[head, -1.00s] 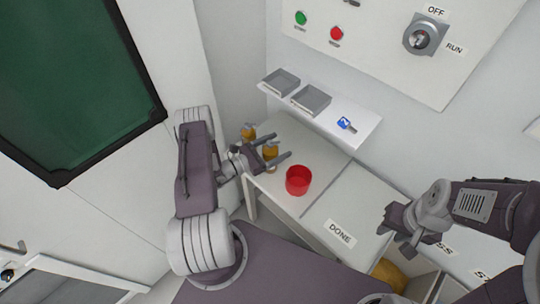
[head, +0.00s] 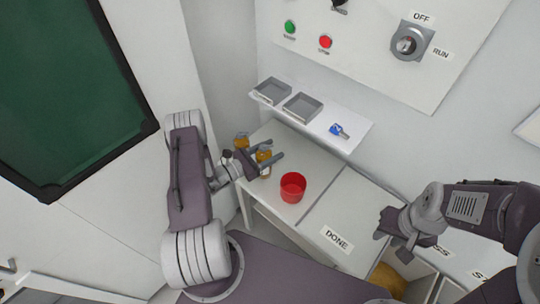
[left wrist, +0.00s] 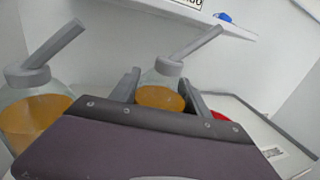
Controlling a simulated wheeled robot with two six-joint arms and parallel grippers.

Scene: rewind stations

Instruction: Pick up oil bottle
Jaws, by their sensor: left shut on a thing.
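Two clear bottles with amber oil and grey spouted caps stand at the left end of the white table. My left gripper (head: 262,161) is shut on the right-hand oil bottle (head: 264,170). In the left wrist view this oil bottle (left wrist: 160,97) is upright between the two fingers. The other oil bottle (head: 241,141) stands behind and to the left; it also shows at the left of the left wrist view (left wrist: 36,120). I cannot tell whether the held bottle touches the table. My right gripper (head: 388,238) is at the right, away from the bottles; its jaw opening is unclear.
A red cup (head: 293,187) stands on the white table (head: 318,172), right of the held bottle. A shelf (head: 345,147) above holds two grey trays (head: 303,107) and a blue-headed key (head: 339,131). A DONE label (head: 337,238) marks the panel at right.

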